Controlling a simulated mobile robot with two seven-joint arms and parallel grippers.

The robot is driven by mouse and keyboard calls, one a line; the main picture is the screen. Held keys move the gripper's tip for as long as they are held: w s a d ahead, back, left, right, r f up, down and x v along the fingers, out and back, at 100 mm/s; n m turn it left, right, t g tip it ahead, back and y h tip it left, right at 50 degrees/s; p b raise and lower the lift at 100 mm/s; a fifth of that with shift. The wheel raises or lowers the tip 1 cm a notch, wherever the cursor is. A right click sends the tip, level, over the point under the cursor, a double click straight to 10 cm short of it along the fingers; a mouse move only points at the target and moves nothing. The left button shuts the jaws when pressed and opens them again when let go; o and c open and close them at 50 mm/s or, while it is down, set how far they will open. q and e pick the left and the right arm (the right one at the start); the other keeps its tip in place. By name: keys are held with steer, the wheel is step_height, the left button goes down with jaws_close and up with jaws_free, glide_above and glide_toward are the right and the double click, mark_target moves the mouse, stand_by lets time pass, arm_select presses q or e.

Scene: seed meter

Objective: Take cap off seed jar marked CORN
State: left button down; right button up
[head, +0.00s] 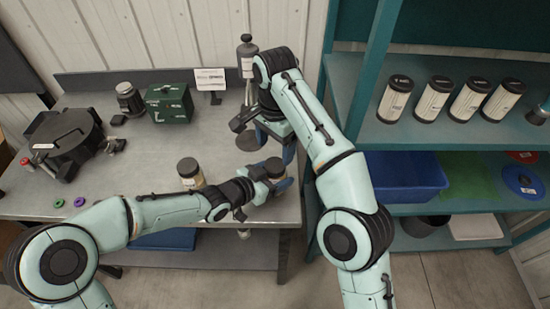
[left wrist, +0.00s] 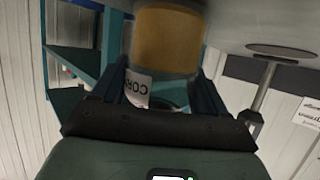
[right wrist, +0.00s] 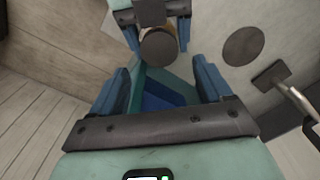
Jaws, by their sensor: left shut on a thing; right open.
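The CORN jar (head: 275,166) is a tan jar with a dark cap, near the front right of the bench. My left gripper (head: 272,182) is shut around its body. In the left wrist view the jar (left wrist: 168,42) shows amber contents and part of a white label reading "COR". In the right wrist view its round dark cap (right wrist: 158,47) is seen from above, still on the jar. My right gripper (right wrist: 160,82) is open and empty, its fingers just short of the cap in that view. In the head view my right gripper (head: 272,140) hangs above and behind the jar.
A second capped jar (head: 189,171) stands to the left. A green box (head: 169,104), a black machine (head: 65,140) and a sign (head: 211,79) stand farther back and left. A teal shelf (head: 450,137) holds several labelled canisters.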

mark_target(275, 165)
steer(key=shift+s+f, duration=0.1)
steer(key=shift+f, duration=2.9)
steer(key=c, duration=1.1)
steer(key=n, duration=0.6)
steer(key=shift+n, duration=0.4)
steer(key=o, duration=1.2)
